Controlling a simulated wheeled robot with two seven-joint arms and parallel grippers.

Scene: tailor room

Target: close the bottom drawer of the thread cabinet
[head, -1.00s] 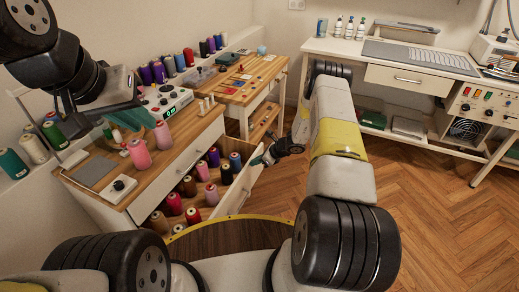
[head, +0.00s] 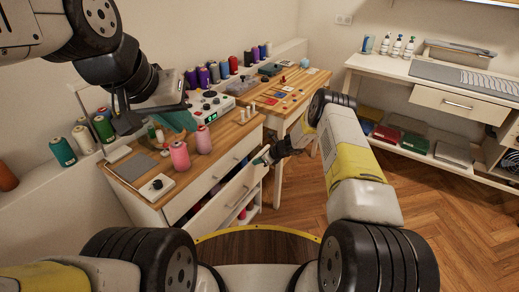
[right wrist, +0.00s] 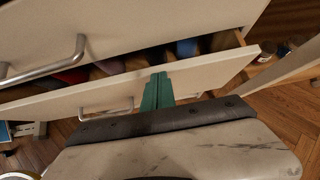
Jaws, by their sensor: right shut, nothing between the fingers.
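The thread cabinet (head: 150,201) stands left of centre in the head view, with its wooden top and white drawers. A pulled-out drawer (head: 230,203) stands partly open; dark gaps and thread spools (right wrist: 187,47) show behind its front in the right wrist view. My right gripper (head: 262,160) is shut and empty at the far end of that drawer front. In the right wrist view its green fingers (right wrist: 157,92) are at the front's upper edge, seemingly touching it. My left gripper (head: 128,122) hangs above the cabinet top; its finger gap is unclear.
Pink spools (head: 180,155), a control box (head: 211,105) and other spools stand on the cabinet top. A wooden side table (head: 309,82) is behind it. A white workbench (head: 441,90) stands at the right. The wooden floor (head: 455,225) is clear at the right.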

